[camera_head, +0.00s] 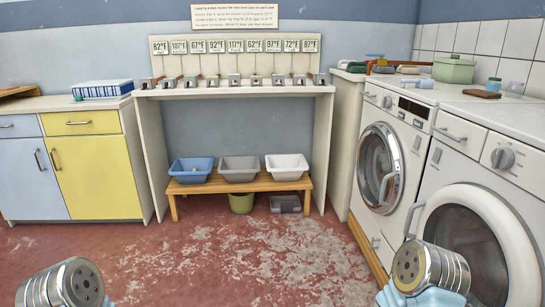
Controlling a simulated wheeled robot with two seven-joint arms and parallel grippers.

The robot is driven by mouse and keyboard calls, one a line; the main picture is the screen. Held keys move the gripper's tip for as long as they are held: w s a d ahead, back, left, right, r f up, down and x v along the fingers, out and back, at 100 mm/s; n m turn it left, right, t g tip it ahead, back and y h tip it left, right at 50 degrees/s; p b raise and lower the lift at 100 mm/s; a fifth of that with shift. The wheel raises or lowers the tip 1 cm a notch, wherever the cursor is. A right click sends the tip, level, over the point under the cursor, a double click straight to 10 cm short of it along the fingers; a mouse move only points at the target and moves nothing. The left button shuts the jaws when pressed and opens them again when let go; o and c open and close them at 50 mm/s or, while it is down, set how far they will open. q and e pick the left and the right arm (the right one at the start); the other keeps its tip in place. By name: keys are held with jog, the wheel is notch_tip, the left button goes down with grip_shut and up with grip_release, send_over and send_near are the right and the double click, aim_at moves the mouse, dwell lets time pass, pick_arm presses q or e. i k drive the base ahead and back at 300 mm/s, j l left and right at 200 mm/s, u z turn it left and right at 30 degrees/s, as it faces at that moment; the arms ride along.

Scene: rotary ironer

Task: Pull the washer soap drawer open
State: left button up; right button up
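Two white front-loading washers stand along the right side. The farther washer (391,150) has a soap drawer (372,96) at the upper left of its front, with a small handle, and it looks shut. The nearer washer (480,190) has a soap drawer (452,132) with a bar handle, also looking shut. Silver round parts of my two arms show at the bottom left and bottom right, the right one in front of the nearer washer. No gripper fingers show, and neither arm is seen touching a drawer.
A wooden bench (240,184) holds blue, grey and white tubs under a shelf with several tagged taps. A yellow and blue cabinet (82,165) stands left. A green box (453,70) and small items sit on the washer tops. The red worn floor (230,250) is clear.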

aim_at(372, 93)
jog(key=i+z, duration=0.2)
jog(key=i, duration=0.25)
jog(key=i+j+z, duration=0.2)
jog(key=i, duration=0.25)
jog(key=i+j+z, duration=0.25)
jog(key=i, duration=0.2)
jog(key=i+j+z, duration=0.2)
jog(key=i, duration=0.25)
